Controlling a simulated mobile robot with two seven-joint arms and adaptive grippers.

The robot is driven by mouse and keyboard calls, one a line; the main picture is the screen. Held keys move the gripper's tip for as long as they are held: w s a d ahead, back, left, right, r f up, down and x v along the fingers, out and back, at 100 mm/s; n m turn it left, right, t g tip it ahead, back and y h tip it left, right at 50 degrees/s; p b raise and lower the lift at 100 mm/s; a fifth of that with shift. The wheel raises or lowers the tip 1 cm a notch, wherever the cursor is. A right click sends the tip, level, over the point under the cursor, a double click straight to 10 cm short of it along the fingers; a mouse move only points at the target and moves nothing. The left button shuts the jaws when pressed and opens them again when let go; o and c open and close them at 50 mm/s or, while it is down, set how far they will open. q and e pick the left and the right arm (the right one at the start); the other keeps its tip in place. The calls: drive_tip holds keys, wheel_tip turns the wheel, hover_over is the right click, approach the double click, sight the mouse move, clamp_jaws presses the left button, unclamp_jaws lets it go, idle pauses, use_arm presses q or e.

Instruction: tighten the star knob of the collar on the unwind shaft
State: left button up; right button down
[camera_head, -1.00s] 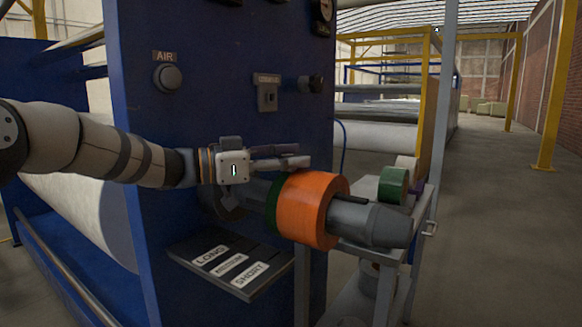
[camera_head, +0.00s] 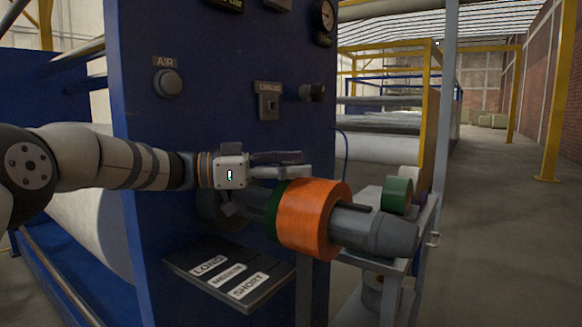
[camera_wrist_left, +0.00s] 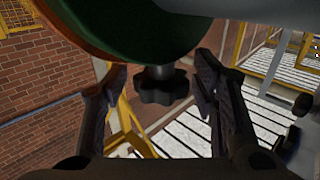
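The grey unwind shaft (camera_head: 375,229) sticks out of the blue machine panel towards the lower right. An orange roll (camera_head: 312,217) with a green band on its panel side sits around it. My left gripper (camera_head: 283,164) is above the shaft, just on the panel side of the roll. In the left wrist view, the black star knob (camera_wrist_left: 162,88) hangs on a short dark stem. My open left gripper (camera_wrist_left: 160,92) has one finger on each side of it, with gaps visible. The roll's green face (camera_wrist_left: 125,35) fills the upper left there. My right gripper is not in view.
A tilted plate marked LONG, MEDIUM and SHORT (camera_head: 232,278) juts out below the shaft. The blue panel (camera_head: 215,120) rises close behind my gripper, with a round AIR button (camera_head: 168,83). A grey cart (camera_head: 420,235) with a green roll (camera_head: 397,195) stands to the right.

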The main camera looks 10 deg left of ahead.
sight(292, 162)
use_arm(q)
wheel_tip(292, 162, up, 10)
drive_tip(key=shift+f, duration=0.1)
idle(0.4)
